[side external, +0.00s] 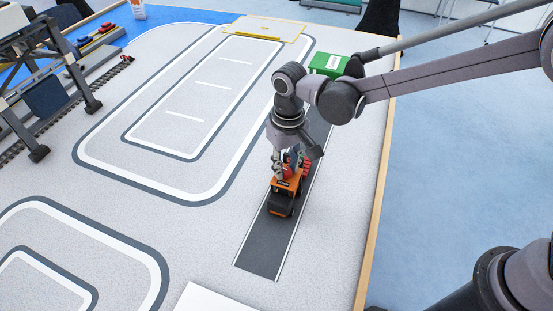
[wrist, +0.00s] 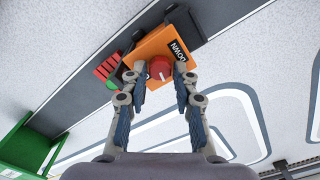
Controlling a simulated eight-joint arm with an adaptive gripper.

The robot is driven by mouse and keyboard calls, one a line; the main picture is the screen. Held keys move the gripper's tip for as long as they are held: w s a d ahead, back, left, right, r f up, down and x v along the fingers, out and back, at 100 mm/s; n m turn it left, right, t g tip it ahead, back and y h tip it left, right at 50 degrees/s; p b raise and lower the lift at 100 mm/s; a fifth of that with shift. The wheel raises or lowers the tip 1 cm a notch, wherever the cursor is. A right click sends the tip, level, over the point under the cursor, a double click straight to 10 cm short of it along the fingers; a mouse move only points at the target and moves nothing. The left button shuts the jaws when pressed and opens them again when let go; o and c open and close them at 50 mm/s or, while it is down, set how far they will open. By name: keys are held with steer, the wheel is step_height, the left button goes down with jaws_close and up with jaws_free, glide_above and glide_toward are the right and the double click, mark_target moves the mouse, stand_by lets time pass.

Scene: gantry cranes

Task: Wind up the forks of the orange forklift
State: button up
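The orange forklift (side external: 284,203) stands on the dark road strip, below my gripper (side external: 290,168). In the wrist view its orange top (wrist: 190,40) carries a red round knob (wrist: 160,68) with a white pointer line, and a black label reading "DOWN" beside it. My gripper (wrist: 160,70) is open, with one finger on either side of the knob; a gap shows at least on the right. Whether the left fingertip touches the knob I cannot tell. Red slatted parts (wrist: 106,70) show at one end of the forklift; the height of the forks cannot be made out.
A green container (side external: 329,65) stands farther up the road strip; it also shows in the wrist view (wrist: 24,150). A crane frame (side external: 45,75) stands at the left. The table's wooden edge (side external: 375,215) runs along the right. The floor around the forklift is clear.

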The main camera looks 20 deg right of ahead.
mark_target(288, 169)
steer(key=shift+o, duration=0.3)
step_height(288, 169, up, 12)
stand_by(0.6)
steer(key=s+d+r+t, duration=0.2)
steer(key=s+d, duration=0.1)
steer(key=d, duration=0.4)
steer(key=s+d+r+t, duration=0.1)
steer(key=s+d+r, duration=0.1)
steer(key=d, duration=0.6)
steer(key=s+d+f+m+t, duration=0.1)
steer(key=s+d+f+t, duration=0.3)
steer(key=s+d, duration=0.5)
steer(key=shift+d+m, duration=0.3)
steer(key=shift+d, duration=0.35)
